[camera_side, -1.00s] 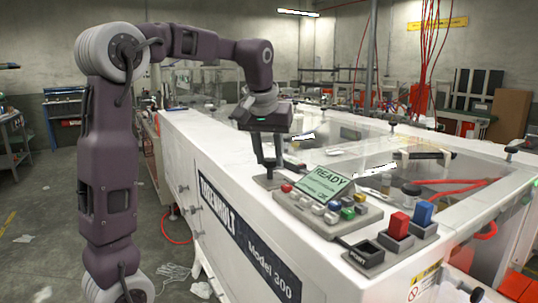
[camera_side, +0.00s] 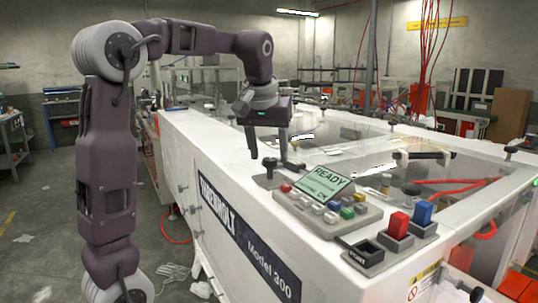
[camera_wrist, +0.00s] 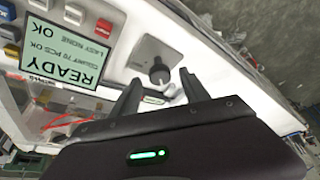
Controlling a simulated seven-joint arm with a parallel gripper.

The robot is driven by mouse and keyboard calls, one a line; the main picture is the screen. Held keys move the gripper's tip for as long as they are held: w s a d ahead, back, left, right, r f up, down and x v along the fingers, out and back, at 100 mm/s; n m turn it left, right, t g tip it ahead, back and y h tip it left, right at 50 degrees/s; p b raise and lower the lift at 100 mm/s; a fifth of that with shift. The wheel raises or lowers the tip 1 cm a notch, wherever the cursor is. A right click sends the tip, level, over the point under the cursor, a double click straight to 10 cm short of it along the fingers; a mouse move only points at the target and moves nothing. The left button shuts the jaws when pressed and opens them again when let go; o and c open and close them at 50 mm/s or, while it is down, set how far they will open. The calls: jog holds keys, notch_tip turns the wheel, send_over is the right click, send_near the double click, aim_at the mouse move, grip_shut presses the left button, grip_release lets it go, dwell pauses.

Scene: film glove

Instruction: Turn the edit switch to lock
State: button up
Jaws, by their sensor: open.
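A dark knob (camera_side: 269,165) stands on a small grey plate (camera_side: 265,181) on the white machine top, left of the READY display; it is likely the edit switch. In the wrist view the knob (camera_wrist: 159,71) sits on its grey plate (camera_wrist: 148,48), with a small label (camera_wrist: 155,100) beside it, too small to read. My gripper (camera_side: 268,157) is open over the knob, one finger on each side in the side view. In the wrist view my gripper (camera_wrist: 160,84) has the knob just beyond its fingertips, roughly between them. I see no clear contact.
The READY display (camera_side: 322,187) and a panel of coloured buttons (camera_side: 333,213) are right of the knob. Red (camera_side: 399,224) and blue (camera_side: 422,212) blocks stand further right. A clear cover (camera_side: 345,155) lies behind. The machine's front edge is close to the left.

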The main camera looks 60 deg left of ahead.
jog(key=v, duration=0.5)
jog(key=shift+s+d+r, duration=0.1)
jog(key=shift+s+r, duration=0.05)
jog(key=shift+r, duration=0.2)
jog(key=s+d+f+m+t+h, duration=0.1)
jog(key=s+d+f+m, duration=0.3)
jog(key=s+d+f, duration=0.3)
jog(key=s+d+f+m+t+h, duration=0.1)
jog(key=s+d+f+m, duration=0.4)
jog(key=s+d, duration=0.6)
notch_tip(320, 180, down, 2)
jog(key=shift+s+f+t+h, duration=0.15)
jog(key=shift+t+h, duration=0.15)
jog(key=shift+h, duration=0.3)
jog(key=shift+d, duration=0.1)
